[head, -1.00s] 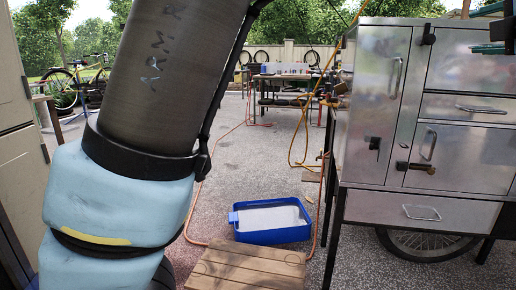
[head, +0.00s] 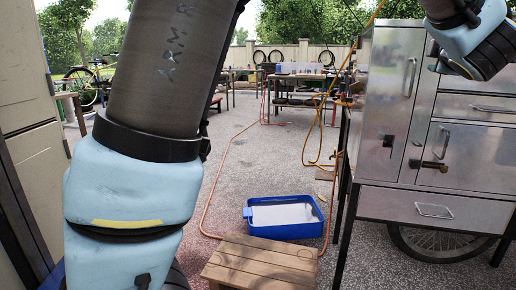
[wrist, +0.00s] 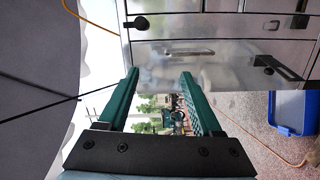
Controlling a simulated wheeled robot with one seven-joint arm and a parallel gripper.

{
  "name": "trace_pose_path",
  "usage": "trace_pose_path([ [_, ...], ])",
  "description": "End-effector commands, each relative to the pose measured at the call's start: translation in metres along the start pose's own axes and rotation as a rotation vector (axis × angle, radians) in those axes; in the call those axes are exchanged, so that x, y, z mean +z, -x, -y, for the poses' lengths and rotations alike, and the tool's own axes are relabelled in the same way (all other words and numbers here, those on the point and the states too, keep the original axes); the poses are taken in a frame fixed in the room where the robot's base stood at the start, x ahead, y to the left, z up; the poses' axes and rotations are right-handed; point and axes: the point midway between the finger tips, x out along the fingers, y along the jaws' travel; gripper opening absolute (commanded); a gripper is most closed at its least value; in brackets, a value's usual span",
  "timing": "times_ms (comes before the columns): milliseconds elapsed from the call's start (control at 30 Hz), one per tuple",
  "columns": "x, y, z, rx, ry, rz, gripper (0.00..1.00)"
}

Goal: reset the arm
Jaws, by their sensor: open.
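My arm fills the left of the head view, and a wrist part of it shows at the top right in front of the cabinet. My gripper (wrist: 160,95) shows in the wrist view with its two green fingers wide apart and nothing between them. The metal cabinet of the cart (head: 455,155) stands at the right in the head view. In the wrist view the same metal cabinet (wrist: 225,55) lies beyond the fingers, its doors and handles in sight. I cannot tell how far the fingertips are from it. The fingers are out of the head view.
A blue tub (head: 282,232) sits on the ground behind a low wooden step (head: 262,262). An orange hose (head: 222,175) runs along the paving. A workbench (head: 300,85) stands at the back. The paving between is mostly open.

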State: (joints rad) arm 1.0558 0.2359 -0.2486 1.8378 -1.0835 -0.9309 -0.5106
Motion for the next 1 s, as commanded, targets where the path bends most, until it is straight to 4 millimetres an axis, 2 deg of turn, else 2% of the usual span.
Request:
trace_pose_path([
  [33, -0.018, -0.010, 0.012, -0.017, -0.059, 0.010, 0.66],
  [167, -0.065, -0.030, 0.056, -0.089, -0.250, 0.069, 0.66],
  [233, -0.099, -0.035, 0.089, -0.156, -0.370, 0.111, 0.66],
  [333, -0.150, -0.031, 0.142, -0.276, -0.531, 0.182, 0.66],
  [433, -0.198, -0.013, 0.194, -0.408, -0.661, 0.259, 0.66],
  [567, -0.256, 0.029, 0.256, -0.591, -0.785, 0.367, 0.66],
  [700, -0.310, 0.091, 0.315, -0.793, -0.869, 0.498, 0.66],
  [800, -0.339, 0.139, 0.346, -0.920, -0.897, 0.591, 0.66],
  [1000, -0.372, 0.224, 0.385, -1.112, -0.902, 0.753, 0.66],
])
